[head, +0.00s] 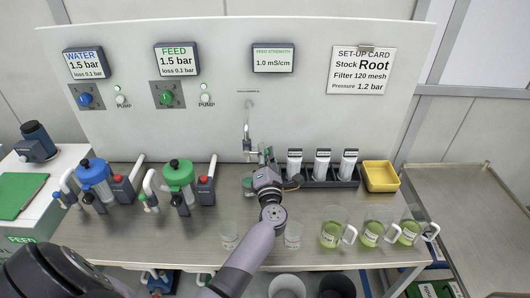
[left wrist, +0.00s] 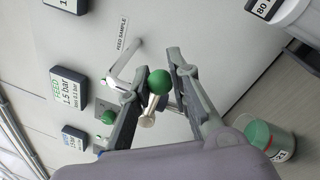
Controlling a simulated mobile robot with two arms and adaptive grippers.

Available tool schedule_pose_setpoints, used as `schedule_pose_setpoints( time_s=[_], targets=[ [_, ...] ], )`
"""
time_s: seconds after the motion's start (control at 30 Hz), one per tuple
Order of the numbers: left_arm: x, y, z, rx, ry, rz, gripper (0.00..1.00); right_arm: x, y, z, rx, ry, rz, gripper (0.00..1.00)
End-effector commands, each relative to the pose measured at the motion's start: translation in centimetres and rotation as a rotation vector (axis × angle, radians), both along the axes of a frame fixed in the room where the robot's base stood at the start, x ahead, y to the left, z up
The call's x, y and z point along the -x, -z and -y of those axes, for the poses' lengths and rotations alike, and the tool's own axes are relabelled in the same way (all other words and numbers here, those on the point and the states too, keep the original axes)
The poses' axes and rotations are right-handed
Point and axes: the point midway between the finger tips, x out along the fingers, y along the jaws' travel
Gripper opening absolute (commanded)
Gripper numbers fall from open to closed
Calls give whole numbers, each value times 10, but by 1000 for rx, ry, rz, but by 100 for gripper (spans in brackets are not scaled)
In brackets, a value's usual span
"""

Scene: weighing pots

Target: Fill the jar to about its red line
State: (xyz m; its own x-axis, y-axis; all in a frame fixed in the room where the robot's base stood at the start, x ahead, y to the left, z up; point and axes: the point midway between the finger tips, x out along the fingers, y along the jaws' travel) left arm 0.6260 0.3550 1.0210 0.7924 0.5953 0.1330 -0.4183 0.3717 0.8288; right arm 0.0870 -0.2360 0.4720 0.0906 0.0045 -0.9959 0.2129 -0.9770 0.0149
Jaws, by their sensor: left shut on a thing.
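My left gripper (head: 265,158) is at the sample tap on the back panel. In the left wrist view my left gripper (left wrist: 153,84) has its fingers on either side of a green ball knob (left wrist: 160,82) on a pale lever, and it is shut on it. The tap's spout pipe (head: 247,128) comes down the panel under a small label. A jar (head: 247,184) with green in it stands below the tap, partly hidden by my gripper. My right gripper is not in view.
Two clear, empty-looking jars (head: 229,240) (head: 292,236) stand near the bench front. Jugs with green liquid (head: 331,235) stand to their right. A dark rack (head: 330,182) of white-topped bottles and a yellow bin (head: 381,176) are right of the tap. Blue and green filters (head: 179,174) stand left.

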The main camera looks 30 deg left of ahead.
Motion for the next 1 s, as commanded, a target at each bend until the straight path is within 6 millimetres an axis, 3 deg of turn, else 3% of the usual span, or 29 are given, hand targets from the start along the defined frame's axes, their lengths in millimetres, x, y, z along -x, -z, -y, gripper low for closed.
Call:
schedule_pose_setpoints(
  time_s=[0.33,0.37,0.4,0.73,1.0],
  targets=[
    [1,3,-2,2,-6,-5,0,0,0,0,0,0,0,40],
    [1,3,-2,2,-6,-5,20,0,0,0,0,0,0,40],
    [1,3,-2,1,-5,-4,23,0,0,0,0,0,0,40],
    [0,0,-1,0,-2,-1,45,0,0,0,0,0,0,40],
    [0,0,0,0,-1,1,45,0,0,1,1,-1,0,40]
  ],
)
